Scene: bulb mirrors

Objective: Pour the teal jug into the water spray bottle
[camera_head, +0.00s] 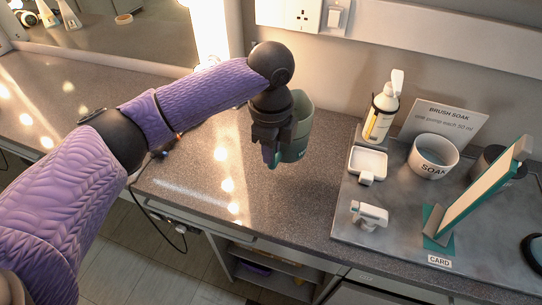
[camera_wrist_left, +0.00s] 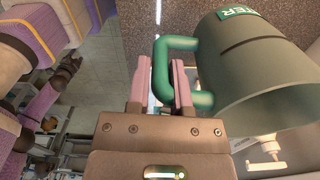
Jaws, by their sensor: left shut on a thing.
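The teal jug (camera_head: 301,120) is grey-green with a teal handle. In the left wrist view its body (camera_wrist_left: 265,75) fills the right side, with a green label ending in "TER". Its inside is too hidden to tell what it holds. My left gripper (camera_head: 268,150) is shut on the jug's teal handle; the wrist view shows the pink-padded fingers (camera_wrist_left: 160,82) on either side of it. The jug looks roughly upright, by the counter's middle. A bottle (camera_head: 380,112) with a white head stands at the back right; I cannot tell whether it is the water spray bottle. My right gripper is not in view.
A grey tray mat (camera_head: 345,232) on the right carries a white square dish (camera_head: 367,163), a small white piece (camera_head: 369,214), a "SOAK" bowl (camera_head: 433,157) and a teal-edged stand (camera_head: 480,190). A "BRUSH SOAK" sign (camera_head: 447,122) stands behind. The counter (camera_head: 185,185) left of the jug is clear.

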